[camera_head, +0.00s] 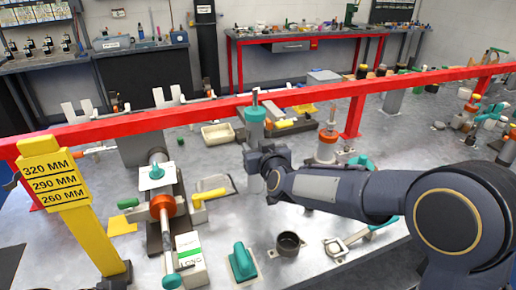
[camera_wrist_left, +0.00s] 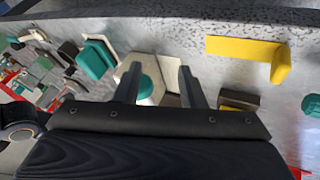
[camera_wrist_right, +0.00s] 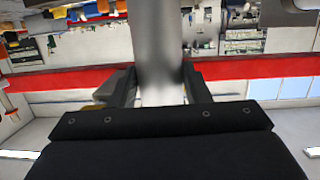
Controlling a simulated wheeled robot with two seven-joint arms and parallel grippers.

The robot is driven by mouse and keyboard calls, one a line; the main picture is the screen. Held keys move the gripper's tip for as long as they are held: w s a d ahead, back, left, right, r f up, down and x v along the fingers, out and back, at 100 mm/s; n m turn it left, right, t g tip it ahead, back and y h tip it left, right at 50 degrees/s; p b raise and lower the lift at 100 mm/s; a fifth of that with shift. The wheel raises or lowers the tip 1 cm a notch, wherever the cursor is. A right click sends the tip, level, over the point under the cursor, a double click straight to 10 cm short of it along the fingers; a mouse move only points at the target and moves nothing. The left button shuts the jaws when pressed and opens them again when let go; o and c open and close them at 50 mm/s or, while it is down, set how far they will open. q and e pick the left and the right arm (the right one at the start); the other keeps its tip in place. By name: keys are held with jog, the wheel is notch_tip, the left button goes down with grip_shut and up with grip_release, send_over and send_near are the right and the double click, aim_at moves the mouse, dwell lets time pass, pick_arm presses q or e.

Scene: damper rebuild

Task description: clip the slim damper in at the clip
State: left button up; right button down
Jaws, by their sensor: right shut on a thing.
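A grey cylindrical damper with a teal collar (camera_head: 255,115) stands upright near the middle of the bench in the head view. My right gripper (camera_head: 264,160) is shut around its grey body, which also fills the gap between the fingers in the right wrist view (camera_wrist_right: 160,60). Its lower end (camera_head: 256,184) is partly hidden by the gripper. I cannot tell for sure which part is the clip; pale forked pieces (camera_head: 166,97) stand behind the red rail. My left gripper (camera_wrist_left: 160,88) shows only in the left wrist view, open and empty above bench parts.
A red rail (camera_head: 230,107) crosses the bench. A damper with an orange collar (camera_head: 327,146) stands right of the held one. A yellow height gauge (camera_head: 60,185) and a fixture with an orange ring (camera_head: 161,205) are at left. A dark cup (camera_head: 289,243) stands in front.

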jog(key=shift+r, duration=0.2)
jog(key=c, duration=0.7)
grip_release()
jog(key=s+d+r+m+g+p, duration=0.1)
jog(key=s+d+g, duration=0.1)
jog(key=s+d, duration=0.65)
jog(key=s+d+r+m+g+p, duration=0.1)
jog(key=s+d+r+g+p, duration=0.1)
jog(key=s+d, duration=0.6)
pick_arm(q)
notch_tip(320, 180, up, 5)
jog(key=shift+r+p, duration=0.15)
jog(key=shift+p, duration=0.95)
pick_arm(e)
jog(key=s+d+f+m+g, duration=0.2)
jog(key=s+d+f, duration=0.1)
jog(key=s, duration=0.8)
jog(key=s+d+f+m+g+h, duration=0.1)
jog(key=s+d+f+g, duration=0.2)
jog(key=s, duration=0.8)
jog(key=shift+d+m+h, duration=0.15)
jog(key=shift+m+h, duration=0.15)
jog(key=shift+m, duration=0.1)
